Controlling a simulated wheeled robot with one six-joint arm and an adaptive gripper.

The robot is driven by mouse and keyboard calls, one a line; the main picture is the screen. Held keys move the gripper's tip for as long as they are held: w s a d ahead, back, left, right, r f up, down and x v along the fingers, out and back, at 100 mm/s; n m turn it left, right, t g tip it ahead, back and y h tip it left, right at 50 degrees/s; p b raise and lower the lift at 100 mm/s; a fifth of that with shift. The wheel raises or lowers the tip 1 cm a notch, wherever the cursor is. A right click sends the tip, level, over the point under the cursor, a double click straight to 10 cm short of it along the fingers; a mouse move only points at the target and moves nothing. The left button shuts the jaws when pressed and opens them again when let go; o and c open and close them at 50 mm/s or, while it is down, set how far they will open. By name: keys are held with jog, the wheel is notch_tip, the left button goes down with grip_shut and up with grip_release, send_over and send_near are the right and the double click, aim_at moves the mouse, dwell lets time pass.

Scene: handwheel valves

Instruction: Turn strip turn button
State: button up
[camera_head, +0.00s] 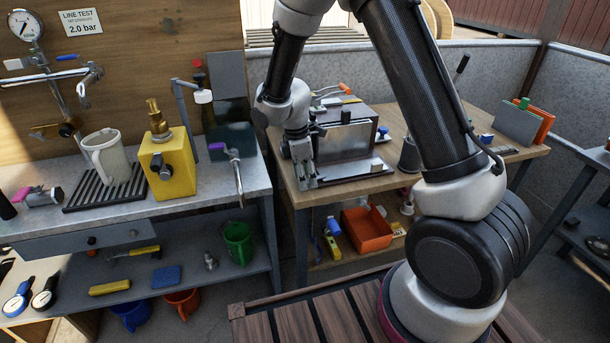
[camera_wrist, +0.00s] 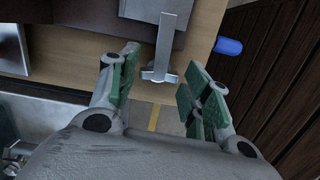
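A grey metal strip (camera_wrist: 173,30) with a small silver winged turn button (camera_wrist: 158,74) at its near end shows in the wrist view, by the edge of the wooden bench. My gripper (camera_wrist: 164,62) is open, its green-padded fingers on either side of the button with gaps to both. Nothing is held. In the head view my gripper (camera_head: 305,170) points down at the front left corner of the wooden bench (camera_head: 390,185), in front of a metal box (camera_head: 346,137). I cannot pick out the turn button in that view.
An orange bin (camera_head: 367,230) is on the shelf below the wooden bench. A blue rounded object (camera_wrist: 229,46) is right of the bench edge in the wrist view.

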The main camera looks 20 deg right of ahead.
jog(key=shift+o, duration=0.3)
jog(key=shift+r, duration=3)
jog(key=shift+r, duration=0.1)
